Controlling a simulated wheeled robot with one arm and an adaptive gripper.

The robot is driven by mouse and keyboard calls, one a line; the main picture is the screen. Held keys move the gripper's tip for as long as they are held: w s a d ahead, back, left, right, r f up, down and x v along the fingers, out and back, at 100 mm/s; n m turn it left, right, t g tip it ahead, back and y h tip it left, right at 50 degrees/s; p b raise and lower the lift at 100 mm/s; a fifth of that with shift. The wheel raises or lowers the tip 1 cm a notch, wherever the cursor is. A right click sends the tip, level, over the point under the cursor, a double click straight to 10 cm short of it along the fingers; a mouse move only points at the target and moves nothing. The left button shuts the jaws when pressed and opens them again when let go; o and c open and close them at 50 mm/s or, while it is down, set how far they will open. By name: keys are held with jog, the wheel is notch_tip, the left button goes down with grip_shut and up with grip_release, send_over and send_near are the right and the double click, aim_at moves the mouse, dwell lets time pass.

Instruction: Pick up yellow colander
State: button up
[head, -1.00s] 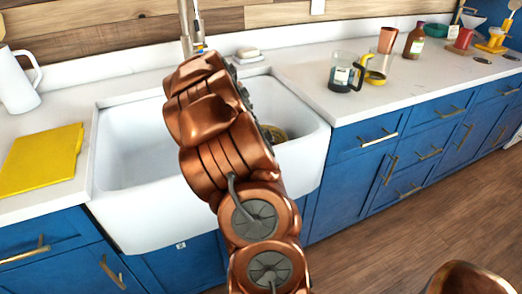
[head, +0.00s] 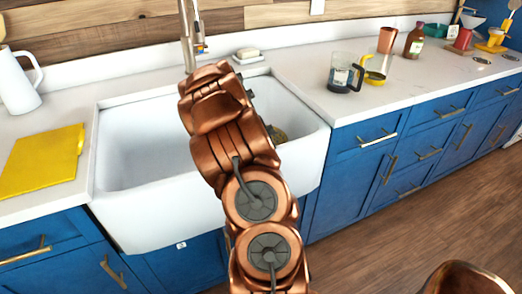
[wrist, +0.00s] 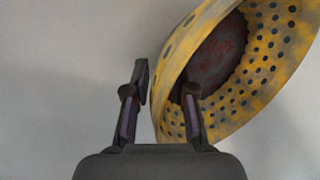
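The yellow colander (wrist: 265,60) fills the upper right of the wrist view. It is tilted, with a worn yellow wall full of holes and a dark reddish inside. In the head view only a small part of the colander (head: 279,134) shows in the sink, behind my arm. My gripper (wrist: 165,95) is open. The colander's near wall shows between its two fingers: the left finger is outside, and the right finger overlaps the bowl's inside. I cannot tell whether either finger touches it. The head view hides the fingers behind my arm.
The white sink (head: 150,205) has raised walls around my gripper. A faucet (head: 188,35) and soap dish (head: 247,57) stand behind it. A yellow cutting board (head: 40,160) and white pitcher (head: 15,85) are left; a glass jug (head: 342,72) is right.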

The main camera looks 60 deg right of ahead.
grip_shut()
dwell(0.4)
